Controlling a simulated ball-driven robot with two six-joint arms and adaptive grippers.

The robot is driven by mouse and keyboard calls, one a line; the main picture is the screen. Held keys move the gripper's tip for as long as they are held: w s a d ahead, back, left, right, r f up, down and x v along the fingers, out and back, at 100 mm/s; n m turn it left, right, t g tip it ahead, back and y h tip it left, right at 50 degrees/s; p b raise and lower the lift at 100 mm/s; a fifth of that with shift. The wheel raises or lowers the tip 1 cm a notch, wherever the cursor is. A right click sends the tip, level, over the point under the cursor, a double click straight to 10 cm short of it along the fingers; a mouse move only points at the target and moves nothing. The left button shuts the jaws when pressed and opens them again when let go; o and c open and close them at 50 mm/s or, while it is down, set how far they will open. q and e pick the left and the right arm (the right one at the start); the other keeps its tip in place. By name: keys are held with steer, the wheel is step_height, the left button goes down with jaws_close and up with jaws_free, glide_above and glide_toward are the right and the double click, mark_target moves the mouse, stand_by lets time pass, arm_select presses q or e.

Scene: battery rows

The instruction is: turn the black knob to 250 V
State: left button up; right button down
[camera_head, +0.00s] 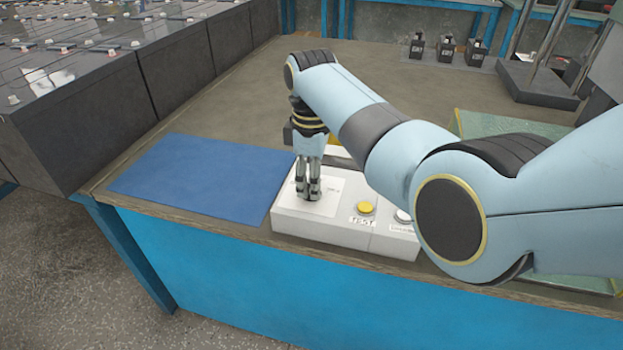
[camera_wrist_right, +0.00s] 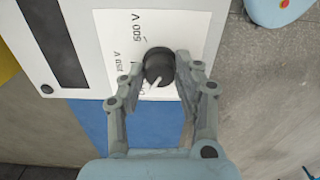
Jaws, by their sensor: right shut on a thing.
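The black knob (camera_wrist_right: 158,64) sits on the white label plate of the tester, and my right gripper (camera_wrist_right: 160,72) is shut on its sides. A white pointer line on the knob points down and slightly left in the right wrist view. The "250 V" print (camera_wrist_right: 119,62) is left of the knob, and "500 V" (camera_wrist_right: 138,26) is above left. In the head view the tester (camera_head: 320,230) is a white box at the bench front. My right gripper (camera_head: 308,192) comes down on its left part and hides the knob there. My left gripper is not in view.
A yellow button (camera_head: 364,208) marked TEST and a pale button (camera_head: 402,216) sit on the tester, right of the gripper. A blue mat (camera_head: 200,177) lies empty on the left. Small black boxes (camera_head: 445,48) and a dark stand (camera_head: 538,84) are at the back.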

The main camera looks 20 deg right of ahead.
steer(key=shift+r+m+p, duration=0.2)
steer(key=shift+m+p, duration=0.95)
steer(key=shift+m, duration=0.05)
steer(key=m+p, duration=0.1)
steer(key=m, duration=0.1)
steer(key=shift+m+p, duration=0.3)
steer(key=shift+p, duration=0.1)
steer(key=m+p, duration=0.1)
steer(key=m, duration=0.2)
steer(key=shift+f, duration=0.1)
steer(key=shift+m+p, duration=0.65)
steer(key=shift+m, duration=1.25)
steer(key=shift+f, duration=0.1)
steer(key=c, duration=0.9)
jaws_free()
steer(key=shift+c, duration=0.2)
